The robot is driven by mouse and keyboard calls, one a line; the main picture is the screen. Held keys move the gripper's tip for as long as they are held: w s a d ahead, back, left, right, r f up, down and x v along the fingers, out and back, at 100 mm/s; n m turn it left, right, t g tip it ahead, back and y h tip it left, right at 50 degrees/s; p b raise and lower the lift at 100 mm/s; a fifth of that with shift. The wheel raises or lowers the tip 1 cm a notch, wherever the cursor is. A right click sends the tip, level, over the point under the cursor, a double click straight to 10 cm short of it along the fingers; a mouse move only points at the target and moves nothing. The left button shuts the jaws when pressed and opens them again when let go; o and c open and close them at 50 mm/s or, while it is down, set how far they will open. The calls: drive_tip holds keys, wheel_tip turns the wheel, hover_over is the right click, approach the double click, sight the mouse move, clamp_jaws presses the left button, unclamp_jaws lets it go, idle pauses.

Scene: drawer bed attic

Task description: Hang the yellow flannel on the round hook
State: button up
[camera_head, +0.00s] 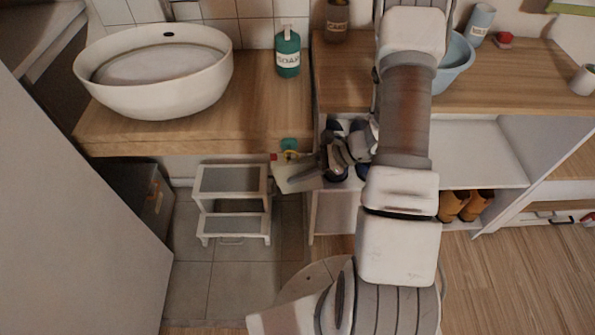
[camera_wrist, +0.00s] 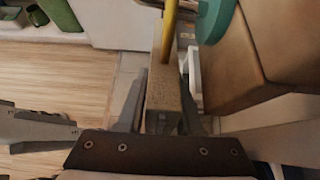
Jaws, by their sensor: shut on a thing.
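My gripper (camera_wrist: 161,100) is shut on a beige, speckled piece (camera_wrist: 162,90) in the wrist view. A yellow strip (camera_wrist: 168,32) runs from its far end; I take both as the yellow flannel. A teal rounded piece (camera_wrist: 215,18), apparently the round hook, is just right of the strip. In the head view my gripper (camera_head: 305,166) is at the counter's front edge, partly behind my arm. A small yellow loop (camera_head: 291,155) shows just under the teal hook (camera_head: 289,144). A pale flap (camera_head: 297,179) hangs there. I cannot tell whether the loop is on the hook.
A small red piece (camera_head: 273,157) is left of the teal hook. The wooden counter (camera_head: 255,120) carries a white basin (camera_head: 155,68) and a teal soap bottle (camera_head: 288,54). A white step stool (camera_head: 232,203) stands below. Orange boots (camera_head: 465,205) are under the right shelf.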

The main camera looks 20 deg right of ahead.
drive_tip(key=o, duration=1)
drive_tip(key=shift+w, duration=0.1)
drive_tip(key=shift+d+r, duration=0.35)
drive_tip(key=shift+d, duration=0.1)
drive_tip(key=p+v, duration=0.4)
drive_tip(key=v, duration=1.2)
drive_tip(key=shift+s, duration=0.35)
drive_tip(key=shift+s+d, duration=0.1)
drive_tip(key=shift+d, duration=0.05)
